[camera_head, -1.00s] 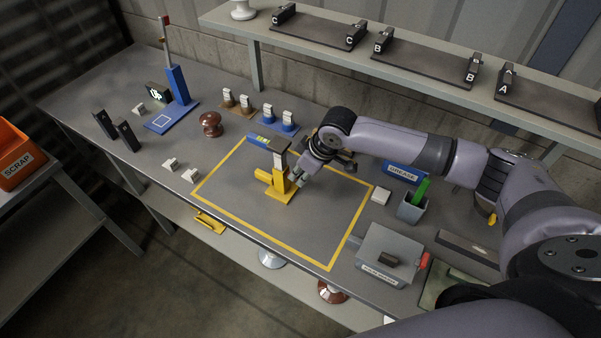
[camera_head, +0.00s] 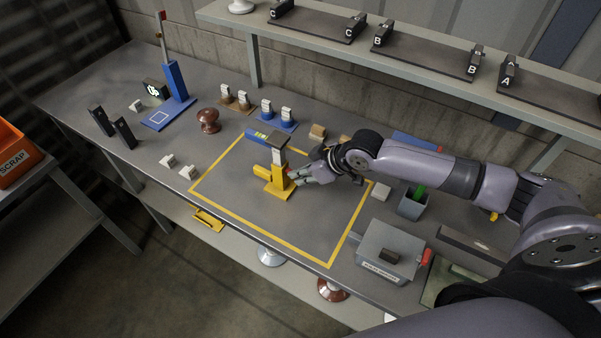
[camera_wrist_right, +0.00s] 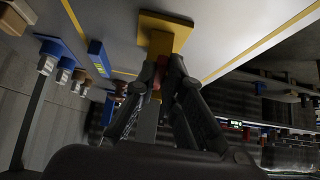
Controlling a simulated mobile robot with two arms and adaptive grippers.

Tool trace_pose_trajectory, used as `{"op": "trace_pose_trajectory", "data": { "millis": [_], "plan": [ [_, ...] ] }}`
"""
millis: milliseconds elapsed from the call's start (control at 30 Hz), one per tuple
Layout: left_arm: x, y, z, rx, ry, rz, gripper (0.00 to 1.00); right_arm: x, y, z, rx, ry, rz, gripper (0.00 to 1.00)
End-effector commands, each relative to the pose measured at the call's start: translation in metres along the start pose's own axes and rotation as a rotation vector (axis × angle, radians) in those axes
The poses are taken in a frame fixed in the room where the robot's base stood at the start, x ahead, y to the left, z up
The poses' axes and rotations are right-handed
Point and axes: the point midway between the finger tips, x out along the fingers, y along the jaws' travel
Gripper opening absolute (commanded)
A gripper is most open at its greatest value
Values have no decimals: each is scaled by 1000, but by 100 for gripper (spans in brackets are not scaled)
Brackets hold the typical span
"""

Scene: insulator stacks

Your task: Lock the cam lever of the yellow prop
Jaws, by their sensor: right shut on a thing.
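The yellow prop (camera_head: 277,183) stands upright inside the yellow outline, with a grey upper post and a grey head. My right gripper (camera_head: 293,178) is at the prop's right side, about mid-height. In the right wrist view, my gripper (camera_wrist_right: 160,75) has its fingers closed together at the prop, below the yellow foot (camera_wrist_right: 165,38) in that picture. A small reddish part (camera_wrist_right: 156,82), apparently the cam lever, shows between the fingertips and is mostly hidden. The grey post (camera_wrist_right: 146,122) runs behind the fingers. My left gripper is not in view.
A blue level (camera_head: 257,135) is beside the prop's head. A grey box (camera_head: 388,250) and a grey cup (camera_head: 412,206) with a green item stand to the right. A brown insulator (camera_head: 208,120) and white pieces (camera_head: 187,172) are to the left. The outlined area in front is clear.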

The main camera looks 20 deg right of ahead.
Motion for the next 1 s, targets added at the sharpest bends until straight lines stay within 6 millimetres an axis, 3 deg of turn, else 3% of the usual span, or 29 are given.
{"op": "trace_pose_trajectory", "data": {
  "millis": [400,1000],
  "plan": [
    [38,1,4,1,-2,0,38,10,0,11,0,250,1,0],
    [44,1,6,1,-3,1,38,10,0,8,-1,315,0,0]
  ]
}}
